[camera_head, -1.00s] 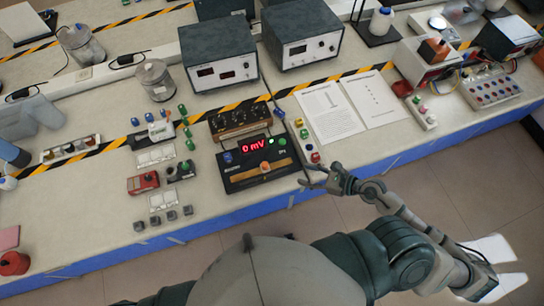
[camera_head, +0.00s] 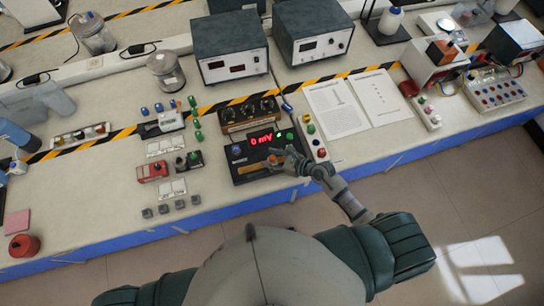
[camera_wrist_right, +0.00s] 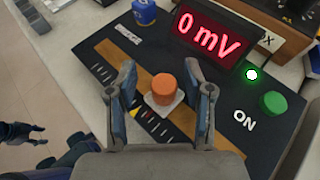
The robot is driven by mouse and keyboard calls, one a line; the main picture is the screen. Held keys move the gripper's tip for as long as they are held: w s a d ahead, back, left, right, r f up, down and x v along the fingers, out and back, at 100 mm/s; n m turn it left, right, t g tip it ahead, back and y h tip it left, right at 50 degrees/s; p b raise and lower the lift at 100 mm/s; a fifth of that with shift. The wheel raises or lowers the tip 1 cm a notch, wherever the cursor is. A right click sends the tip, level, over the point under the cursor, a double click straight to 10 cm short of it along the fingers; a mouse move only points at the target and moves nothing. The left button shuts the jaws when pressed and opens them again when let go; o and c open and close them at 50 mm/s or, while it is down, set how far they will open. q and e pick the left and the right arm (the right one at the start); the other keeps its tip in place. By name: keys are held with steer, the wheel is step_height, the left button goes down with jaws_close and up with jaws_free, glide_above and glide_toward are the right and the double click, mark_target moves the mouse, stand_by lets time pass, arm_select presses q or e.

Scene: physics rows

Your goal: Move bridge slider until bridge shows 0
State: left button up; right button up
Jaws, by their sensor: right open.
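The black bridge box (camera_head: 247,168) lies near the front edge of the bench. Its red display (camera_wrist_right: 208,36) reads 0 mV, and it also shows in the head view (camera_head: 262,141). The slider has an orange knob (camera_wrist_right: 164,88) on a pale base over a brown track with scale marks. My right gripper (camera_wrist_right: 165,92) is open, with one finger on each side of the knob. In the wrist view, gaps show between the fingers and the knob. In the head view, the same gripper (camera_head: 283,157) is over the box and partly hides the slider. My left gripper is not clearly in view.
A green button (camera_wrist_right: 273,103) marked ON and a lit green lamp (camera_wrist_right: 252,74) sit beside the display. A blue knob (camera_wrist_right: 144,12) is at the box's far left. A dial box (camera_head: 249,112) stands behind, and small parts lie to the left.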

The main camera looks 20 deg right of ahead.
steer(key=shift+w+a, duration=0.1)
steer(key=shift+a, duration=0.25)
steer(key=shift+d, duration=0.4)
steer(key=shift+c, duration=0.5)
steer(key=shift+d+f, duration=0.1)
steer(key=shift+d, duration=0.45)
steer(key=c, duration=0.8)
jaws_close()
steer(key=shift+a+p, duration=0.4)
steer(key=shift+a, duration=0.35)
steer(key=o, duration=0.7)
jaws_free()
steer(key=shift+o, duration=1)
steer(key=shift+d, duration=0.55)
arm_select(q)
steer(key=shift+r, duration=0.45)
arm_select(e)
steer(key=v, duration=1.2)
